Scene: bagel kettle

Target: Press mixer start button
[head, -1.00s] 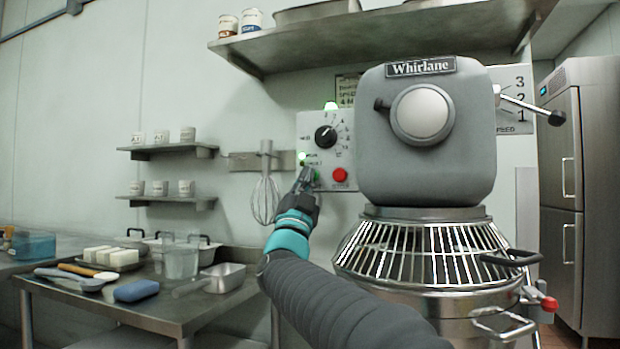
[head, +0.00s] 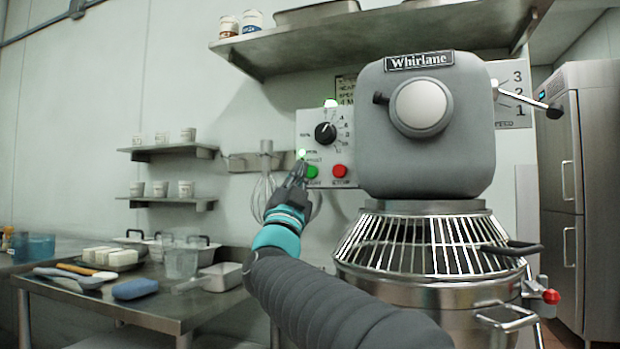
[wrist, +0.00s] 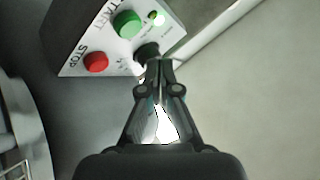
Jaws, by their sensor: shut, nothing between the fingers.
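The mixer (head: 425,130) stands at centre right with a pale control panel (head: 308,128) on its left side. The panel carries a green start button (head: 312,172), a red stop button (head: 340,171) and a black dial (head: 325,132). A green lamp glows on top of the panel and a small one glows beside the start button. My gripper (head: 299,172) is shut and empty, just left of the start button in the head view. In the wrist view the fingertips (wrist: 159,66) lie below and right of the green button (wrist: 127,24), apart from it, overlapping a dark knob-like shape.
A whisk (head: 265,185) hangs on the wall behind my gripper. A wire bowl guard (head: 430,245) sits under the mixer head. A steel table (head: 190,306) with pans and tools is at lower left. Shelves with cans line the wall.

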